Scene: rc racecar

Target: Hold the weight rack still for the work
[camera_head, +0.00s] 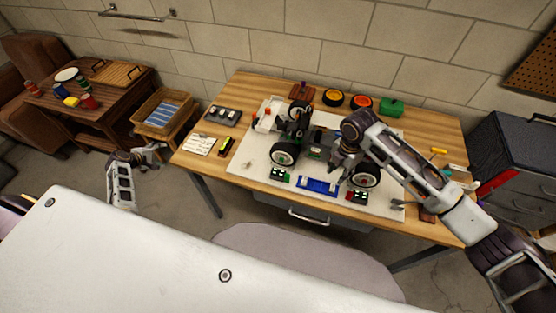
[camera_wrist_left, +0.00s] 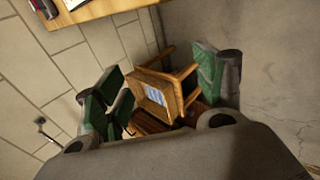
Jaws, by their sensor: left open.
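The weight rack appears to be the dark tray with several small grey pieces (camera_head: 222,116) at the left end of the wooden table in the head view. My left gripper (camera_head: 154,154) is open and empty, off the table's left edge, apart from the rack. In the left wrist view its green-padded fingers (camera_wrist_left: 162,88) are spread wide, with only distant furniture between them. My right gripper (camera_head: 342,172) is over the RC car (camera_head: 312,145); its fingertips are too small and overlapped to tell their state.
The car stands on a white mat (camera_head: 262,160) on the wooden table (camera_head: 440,125). A notepad (camera_head: 199,144) and a black-and-yellow tool (camera_head: 226,145) lie just in front of the rack.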

